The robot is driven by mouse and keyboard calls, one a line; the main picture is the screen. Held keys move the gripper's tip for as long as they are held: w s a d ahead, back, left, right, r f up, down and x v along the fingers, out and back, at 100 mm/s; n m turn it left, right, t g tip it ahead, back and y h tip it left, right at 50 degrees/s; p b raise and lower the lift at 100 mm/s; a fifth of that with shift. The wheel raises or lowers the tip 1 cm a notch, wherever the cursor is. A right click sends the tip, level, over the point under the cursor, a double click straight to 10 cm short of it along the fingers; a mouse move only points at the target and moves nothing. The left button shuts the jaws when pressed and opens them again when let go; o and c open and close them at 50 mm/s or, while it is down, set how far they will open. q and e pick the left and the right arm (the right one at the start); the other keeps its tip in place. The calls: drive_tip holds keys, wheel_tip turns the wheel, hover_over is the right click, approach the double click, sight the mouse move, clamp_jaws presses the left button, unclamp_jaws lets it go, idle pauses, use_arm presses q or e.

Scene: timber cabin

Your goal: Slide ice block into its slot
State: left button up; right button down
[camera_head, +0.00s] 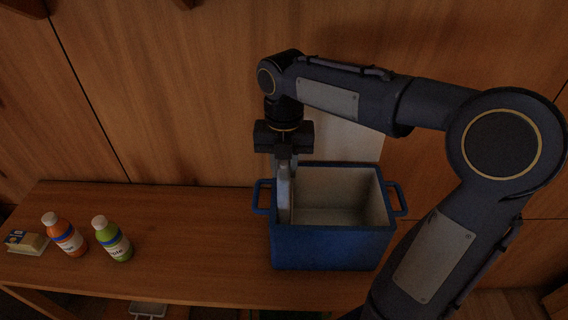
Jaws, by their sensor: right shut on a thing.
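A blue cooler box (331,248) with a pale inside stands open on the wooden table, with a handle on each side. My right gripper (284,160) points down over the left end of the cooler. It is shut on a thin, pale grey upright slab, the ice block (284,192). The block's lower part is inside the cooler by its left wall. The gripper and the rim partly hide the block, and I cannot tell whether it touches the bottom. My left gripper is not in view.
A pale panel (345,142) rises behind the cooler, before the wooden wall.

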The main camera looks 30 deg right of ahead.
drive_tip(key=shift+f+b, duration=1.8)
drive_tip(key=shift+f, duration=0.95)
drive_tip(key=c, duration=1.1)
unclamp_jaws()
drive_tip(key=shift+r, duration=0.15)
wheel_tip(320, 180, up, 8)
drive_tip(key=shift+f, duration=0.15)
